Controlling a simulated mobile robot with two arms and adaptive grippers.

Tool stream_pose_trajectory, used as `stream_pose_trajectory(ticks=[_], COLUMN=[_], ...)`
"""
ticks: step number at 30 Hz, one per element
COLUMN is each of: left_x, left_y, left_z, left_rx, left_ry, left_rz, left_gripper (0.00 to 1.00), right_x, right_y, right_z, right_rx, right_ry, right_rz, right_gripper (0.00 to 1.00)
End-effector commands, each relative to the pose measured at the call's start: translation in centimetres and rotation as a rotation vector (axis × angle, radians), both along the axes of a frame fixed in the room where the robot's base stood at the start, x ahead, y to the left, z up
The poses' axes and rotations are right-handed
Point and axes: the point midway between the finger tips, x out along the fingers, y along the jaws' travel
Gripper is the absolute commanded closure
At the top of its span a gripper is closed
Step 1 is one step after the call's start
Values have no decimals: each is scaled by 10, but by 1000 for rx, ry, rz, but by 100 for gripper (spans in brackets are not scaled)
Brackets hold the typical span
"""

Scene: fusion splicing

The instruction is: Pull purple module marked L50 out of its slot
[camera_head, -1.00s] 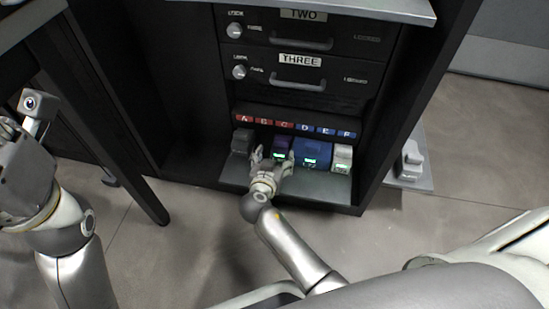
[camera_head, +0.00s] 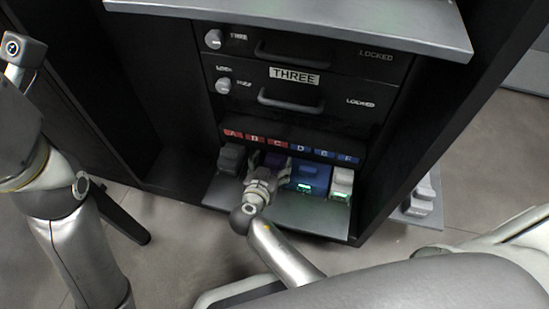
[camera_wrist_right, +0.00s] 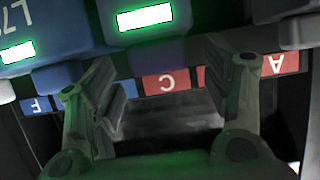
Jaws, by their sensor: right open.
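The purple module (camera_head: 273,160) sits in the lower bay under the red slot labels, partly hidden by my right gripper. Its front also shows at the top of the right wrist view (camera_wrist_right: 145,47), with a bright green-edged display; I cannot read L50. My right gripper (camera_head: 268,177) is at the front of this module. In the right wrist view its two fingers (camera_wrist_right: 165,90) are spread apart with nothing between their tips, and the module front lies just beyond. My left arm shows at the left edge; its gripper does not show.
A wide blue module (camera_head: 311,173) is right of the purple one, then a pale module (camera_head: 342,181). A dark grey module (camera_head: 231,158) stands at left. A grey shelf (camera_head: 310,219) juts out below. Locked drawers (camera_head: 300,88) are above.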

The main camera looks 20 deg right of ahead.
Motion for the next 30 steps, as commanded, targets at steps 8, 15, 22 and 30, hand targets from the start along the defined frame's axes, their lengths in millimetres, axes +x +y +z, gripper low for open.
stream_pose_trajectory(ticks=[8, 15, 22, 30], left_x=[-6, -6, -5, -1], left_y=[1, 1, 1, 0], left_z=[3, 3, 2, 1], left_rx=[-2, -2, -2, -1], left_ry=[-19, -18, -14, -6], left_rz=[-1, 0, 0, 1], left_gripper=[60, 60, 60, 60], right_x=[-3, -3, -3, -3], right_y=[3, 3, 3, 3], right_z=[-3, -3, -3, -3], right_rx=[1, 1, 0, -1], right_ry=[1, 1, 0, 0], right_rz=[-2, -2, -2, -2], right_gripper=[29, 35, 65, 84])
